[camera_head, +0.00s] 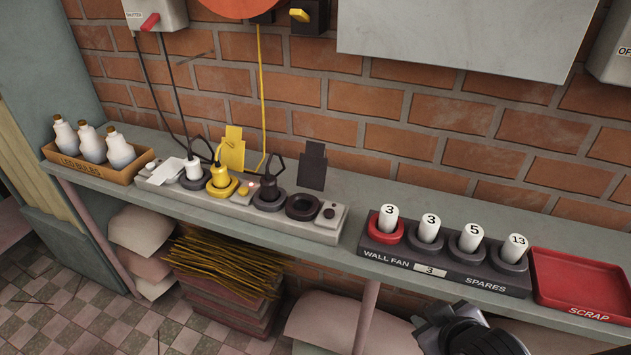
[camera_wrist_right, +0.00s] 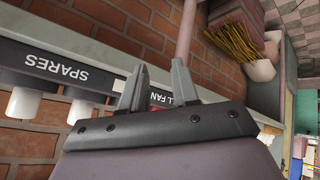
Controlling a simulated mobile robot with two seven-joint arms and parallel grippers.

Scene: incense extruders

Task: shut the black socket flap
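The black socket flap (camera_head: 312,166) stands upright, raised behind the right end of the pale power strip (camera_head: 330,228). In front of it is an open black ring socket (camera_head: 303,207) with no plug in it. A black plug (camera_head: 268,188) sits in the dark socket to its left. My right gripper (camera_head: 430,325) is low at the bottom of the head view, in front of the shelf and well right of the flap. In the right wrist view the right gripper (camera_wrist_right: 160,85) has its fingers apart with nothing between them. My left gripper is not in view.
A raised yellow flap (camera_head: 232,150), a yellow plug (camera_head: 220,175) and a white plug (camera_head: 193,170) occupy the strip's left part. The fuse rack (camera_head: 445,266) and red scrap tray (camera_head: 580,285) are to the right. A bulb box (camera_head: 95,165) stands left. Cords hang behind.

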